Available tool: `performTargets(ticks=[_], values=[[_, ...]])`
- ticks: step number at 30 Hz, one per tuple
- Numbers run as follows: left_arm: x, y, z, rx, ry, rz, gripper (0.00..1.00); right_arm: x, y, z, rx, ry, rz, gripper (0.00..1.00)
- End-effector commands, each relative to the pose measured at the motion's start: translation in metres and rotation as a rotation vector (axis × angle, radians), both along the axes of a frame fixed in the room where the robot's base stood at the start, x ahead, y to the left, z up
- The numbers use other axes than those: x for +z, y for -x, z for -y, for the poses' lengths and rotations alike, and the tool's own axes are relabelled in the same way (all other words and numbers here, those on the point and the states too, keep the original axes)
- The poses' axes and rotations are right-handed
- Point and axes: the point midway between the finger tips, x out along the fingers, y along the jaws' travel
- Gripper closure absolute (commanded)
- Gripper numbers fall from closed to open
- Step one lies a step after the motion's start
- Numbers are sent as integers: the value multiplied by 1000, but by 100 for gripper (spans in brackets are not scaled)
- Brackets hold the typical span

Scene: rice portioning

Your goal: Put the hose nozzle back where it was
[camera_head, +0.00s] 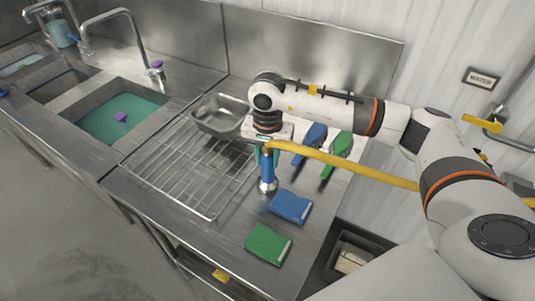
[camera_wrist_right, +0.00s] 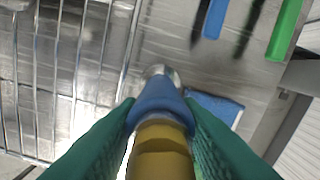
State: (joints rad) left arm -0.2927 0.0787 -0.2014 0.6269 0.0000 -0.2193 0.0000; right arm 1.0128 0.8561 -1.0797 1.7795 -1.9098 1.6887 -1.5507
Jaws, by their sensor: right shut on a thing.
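The hose nozzle (camera_head: 267,172) has a blue body and a silver tip, and a yellow hose (camera_head: 340,161) runs from its top to the right. My right gripper (camera_head: 266,152) is shut on the nozzle and holds it upright, tip down, over the steel counter right of the wire rack. I cannot tell whether the tip touches the counter. In the right wrist view, the green fingers (camera_wrist_right: 160,128) press on both sides of the nozzle (camera_wrist_right: 158,98). My left gripper is not in view.
A blue sponge (camera_head: 291,206) and a green sponge (camera_head: 268,244) lie near the nozzle. Blue and green brushes (camera_head: 341,150) lie behind it. A wire rack (camera_head: 182,170), steel pan (camera_head: 221,116) and sink (camera_head: 118,116) are left. A yellow-handled pipe (camera_head: 484,124) is on the right wall.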

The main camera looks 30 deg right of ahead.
Motion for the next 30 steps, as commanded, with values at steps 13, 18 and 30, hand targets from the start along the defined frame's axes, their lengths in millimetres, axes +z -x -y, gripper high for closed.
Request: performTargets(ticks=[13, 18, 30], values=[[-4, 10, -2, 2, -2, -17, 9, -2, 0, 0, 0, 0, 0, 47], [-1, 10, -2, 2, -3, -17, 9, 1, 0, 0, 0, 0, 0, 47], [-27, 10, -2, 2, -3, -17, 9, 68, -1, 0, 0, -1, 6, 47]])
